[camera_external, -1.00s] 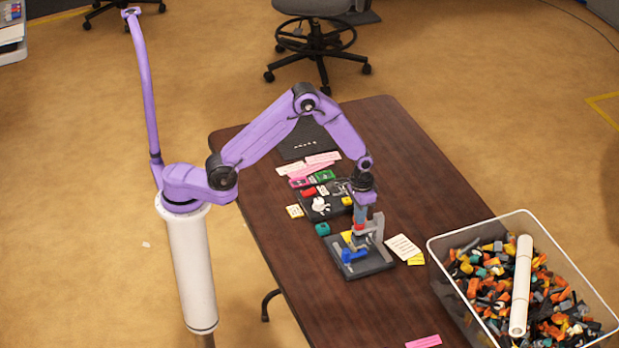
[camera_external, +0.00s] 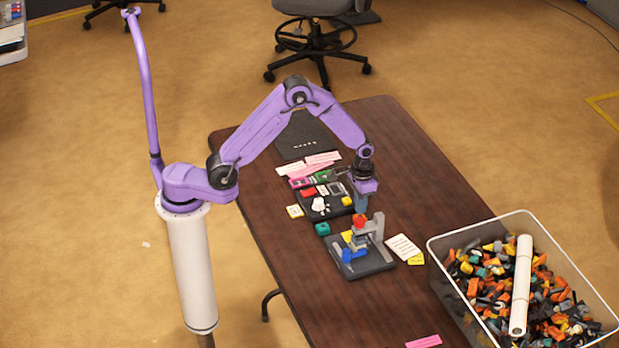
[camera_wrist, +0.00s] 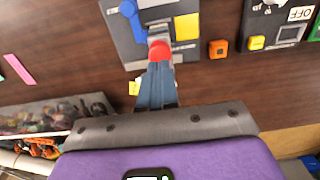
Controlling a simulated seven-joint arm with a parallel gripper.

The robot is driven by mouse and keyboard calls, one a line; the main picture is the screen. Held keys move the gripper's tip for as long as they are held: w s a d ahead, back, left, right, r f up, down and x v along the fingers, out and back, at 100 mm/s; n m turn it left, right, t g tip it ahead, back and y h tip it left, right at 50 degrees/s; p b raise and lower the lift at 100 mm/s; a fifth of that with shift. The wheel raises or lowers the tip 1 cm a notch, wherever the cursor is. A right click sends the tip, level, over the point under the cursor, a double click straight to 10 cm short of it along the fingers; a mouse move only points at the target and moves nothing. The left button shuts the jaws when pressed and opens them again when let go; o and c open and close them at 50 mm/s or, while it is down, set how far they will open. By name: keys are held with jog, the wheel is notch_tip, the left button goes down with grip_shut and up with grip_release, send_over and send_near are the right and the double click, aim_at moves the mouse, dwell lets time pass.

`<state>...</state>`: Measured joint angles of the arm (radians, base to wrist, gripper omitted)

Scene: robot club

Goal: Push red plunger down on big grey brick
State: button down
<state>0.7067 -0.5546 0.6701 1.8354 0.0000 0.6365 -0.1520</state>
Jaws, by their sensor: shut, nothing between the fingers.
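The red plunger (camera_external: 360,221) stands on top of the big grey brick (camera_external: 372,236), which is on a dark grey base plate (camera_external: 375,265) on the table. My gripper (camera_external: 361,210) is shut and empty, pointing down just above the red plunger. In the wrist view the blue-grey fingers (camera_wrist: 158,66) are together and end close to the red plunger (camera_wrist: 160,50). I cannot tell whether they touch it. The grey brick is partly hidden behind the plunger and fingers there.
On the same plate are a blue part (camera_external: 350,256) and a yellow block (camera_external: 348,236). A clear bin of bricks (camera_external: 440,262) stands at right.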

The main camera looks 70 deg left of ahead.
aim_at(359, 219)
jog(key=shift+r, duration=1.55)
jog(key=shift+a, duration=0.15)
jog(key=s+a+r+n, duration=0.35)
jog(key=s+a, duration=0.25)
jog(key=a, duration=0.2)
jog(key=s+a+r+n, duration=0.2)
jog(key=s+a+r, duration=0.25)
jog(key=a, duration=0.45)
jog(key=s+a+r+n, duration=0.1)
jog(key=s+n, duration=0.2)
jog(key=s, duration=0.7)
jog(key=s+a+r+n, duration=0.1)
jog(key=s+n, duration=0.3)
jog(key=s, duration=0.7)
jog(key=shift+a+r, duration=0.25)
jog(key=shift+r, duration=0.15)
